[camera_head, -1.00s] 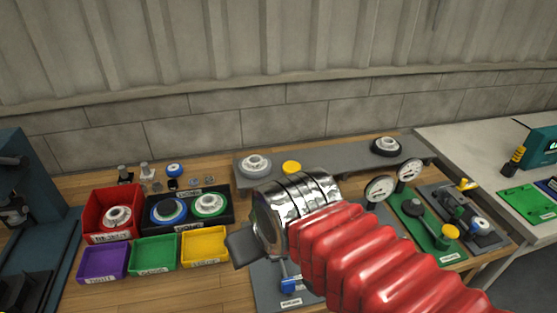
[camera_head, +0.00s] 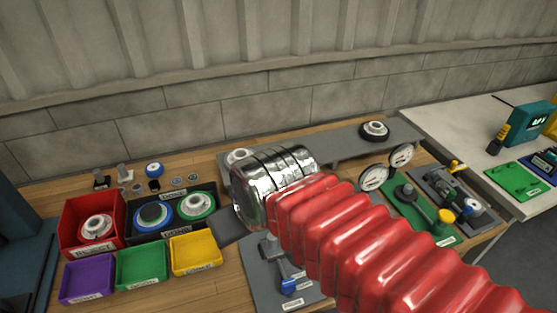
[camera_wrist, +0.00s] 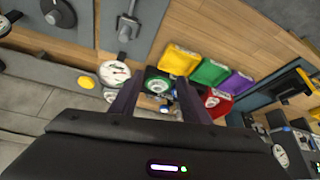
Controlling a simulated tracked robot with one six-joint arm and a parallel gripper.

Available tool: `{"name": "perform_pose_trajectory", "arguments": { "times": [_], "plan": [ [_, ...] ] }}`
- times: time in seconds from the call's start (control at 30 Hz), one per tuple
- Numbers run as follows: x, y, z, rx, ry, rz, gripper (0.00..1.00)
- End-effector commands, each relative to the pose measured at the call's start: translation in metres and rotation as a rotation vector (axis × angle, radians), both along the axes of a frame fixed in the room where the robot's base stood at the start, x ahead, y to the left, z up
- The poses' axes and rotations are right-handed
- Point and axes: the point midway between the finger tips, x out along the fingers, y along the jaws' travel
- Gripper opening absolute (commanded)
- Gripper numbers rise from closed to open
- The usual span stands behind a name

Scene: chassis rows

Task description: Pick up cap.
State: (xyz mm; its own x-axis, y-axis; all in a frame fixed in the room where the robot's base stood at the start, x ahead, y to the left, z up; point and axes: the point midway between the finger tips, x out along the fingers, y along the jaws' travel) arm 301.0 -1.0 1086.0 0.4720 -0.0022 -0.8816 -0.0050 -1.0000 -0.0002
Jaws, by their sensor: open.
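No part is labelled as the cap, so I cannot tell for certain which one it is. A small yellow disc (camera_wrist: 86,82) lies on the grey shelf in the wrist view; in the head view my arm hides it. A small round blue-topped part (camera_head: 154,169) stands among small metal parts at the back left of the bench. My gripper (camera_wrist: 158,78) is open, with its two dark fingers apart. Nothing is visibly held. A green-rimmed round part (camera_wrist: 158,83) shows beyond and between the fingers. In the head view, my arm hides most of the gripper.
A red bin (camera_head: 68,225) and a black tray (camera_head: 133,235) hold round parts at left. Purple (camera_head: 87,279), green (camera_head: 142,263) and yellow (camera_head: 195,252) bins stand in front. The grey shelf (camera_head: 335,142) runs along the back. Dial gauges (camera_head: 373,178) and fixtures stand at right.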

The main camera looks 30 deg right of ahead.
Motion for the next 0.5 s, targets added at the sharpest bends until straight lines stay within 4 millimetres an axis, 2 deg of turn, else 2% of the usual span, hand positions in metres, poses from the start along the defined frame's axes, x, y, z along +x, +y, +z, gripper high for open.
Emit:
{"name": "perform_pose_trajectory", "arguments": {
  "times": [0.17, 0.43, 0.5],
  "plan": [
    [0.018, -0.012, 0.006, 0.000, 0.010, -0.036, 0.55],
    [0.073, -0.045, 0.018, 0.003, 0.029, -0.135, 0.74],
    [0.089, -0.055, 0.020, 0.004, 0.034, -0.162, 0.76]
  ]
}}
